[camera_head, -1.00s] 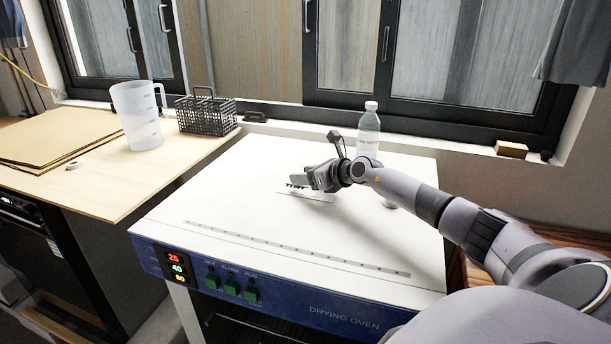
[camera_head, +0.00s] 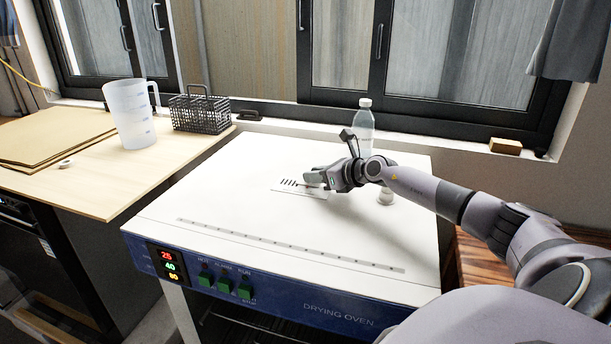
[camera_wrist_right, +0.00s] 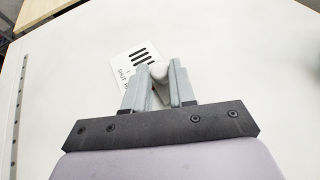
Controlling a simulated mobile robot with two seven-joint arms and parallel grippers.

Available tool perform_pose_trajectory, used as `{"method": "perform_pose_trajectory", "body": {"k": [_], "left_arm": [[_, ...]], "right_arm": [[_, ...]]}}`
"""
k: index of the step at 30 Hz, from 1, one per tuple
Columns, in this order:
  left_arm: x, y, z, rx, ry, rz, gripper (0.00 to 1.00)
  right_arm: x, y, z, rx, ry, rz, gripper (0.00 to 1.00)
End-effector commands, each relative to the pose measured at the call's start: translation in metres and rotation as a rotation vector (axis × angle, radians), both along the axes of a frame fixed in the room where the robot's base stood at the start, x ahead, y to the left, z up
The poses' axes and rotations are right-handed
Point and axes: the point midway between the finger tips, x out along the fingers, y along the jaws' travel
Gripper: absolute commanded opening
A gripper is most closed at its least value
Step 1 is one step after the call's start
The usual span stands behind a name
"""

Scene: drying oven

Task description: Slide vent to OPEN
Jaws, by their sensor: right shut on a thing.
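The vent is a white plate with dark slots (camera_head: 288,183) on the oven's white top. In the right wrist view, the vent plate (camera_wrist_right: 123,68) shows several black slots and the printed word "SHUT". My right gripper (camera_head: 309,182) is low over the plate, at the right of the slots. In the right wrist view, my right gripper (camera_wrist_right: 158,80) is shut on a pale rounded vent knob (camera_wrist_right: 158,70), which sits between its fingertips. The fingers and knob hide part of the plate, and no "OPEN" mark is readable. My left gripper is out of view.
A jug (camera_head: 131,118) and a black wire basket (camera_head: 200,114) are on the wooden counter. The oven top's front is clear.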

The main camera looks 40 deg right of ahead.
Motion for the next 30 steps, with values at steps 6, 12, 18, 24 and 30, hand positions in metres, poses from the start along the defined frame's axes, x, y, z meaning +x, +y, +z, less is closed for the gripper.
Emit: {"method": "perform_pose_trajectory", "body": {"k": [6,12,18,24,30], "left_arm": [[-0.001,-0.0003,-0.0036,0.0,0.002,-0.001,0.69],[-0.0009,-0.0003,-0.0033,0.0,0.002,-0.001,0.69],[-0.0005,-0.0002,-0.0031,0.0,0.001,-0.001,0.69],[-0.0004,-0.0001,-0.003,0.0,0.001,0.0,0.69],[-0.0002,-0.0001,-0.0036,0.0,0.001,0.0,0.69]], "right_arm": [[-0.0074,-0.0042,-0.001,-0.003,0.004,0.0,0.0],[-0.0081,-0.005,-0.0014,-0.005,0.007,0.0,0.0],[-0.008,-0.005,-0.0015,-0.005,0.008,0.0,0.48],[-0.0074,-0.004,-0.0008,-0.003,0.004,0.0,0.48],[-0.0116,-0.0054,0.0007,-0.005,0.003,-0.001,0.48]]}}
